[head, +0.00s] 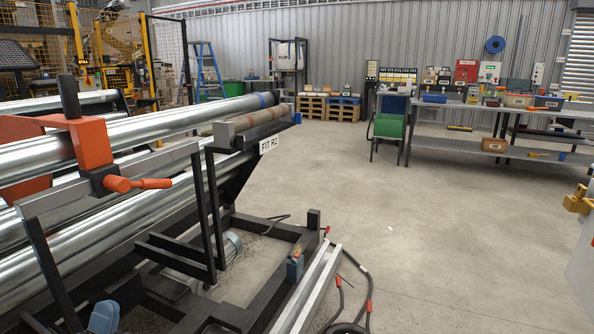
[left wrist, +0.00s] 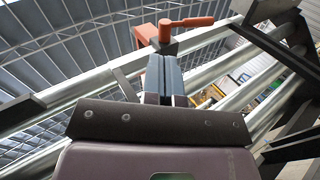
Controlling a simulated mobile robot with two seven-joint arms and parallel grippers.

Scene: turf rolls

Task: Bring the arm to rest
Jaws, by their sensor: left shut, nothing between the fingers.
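My left gripper (left wrist: 164,78) shows in the left wrist view, its two blue-grey fingers together with nothing between them. The fingers point up toward a red-orange clamp with a handle (left wrist: 187,22), which stands beyond the fingertips. In the head view the same clamp (head: 92,145) sits on the rack at the left, its orange handle (head: 137,184) pointing right. My right gripper is not in view.
Long shiny metal tubes (head: 150,130) lie on the black rack at the left. A black base frame (head: 255,290) with pale bars spreads below. Cables with red ends (head: 362,306) lie on the floor. Open concrete floor (head: 440,230) fills the middle; a workbench (head: 455,135) stands beyond.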

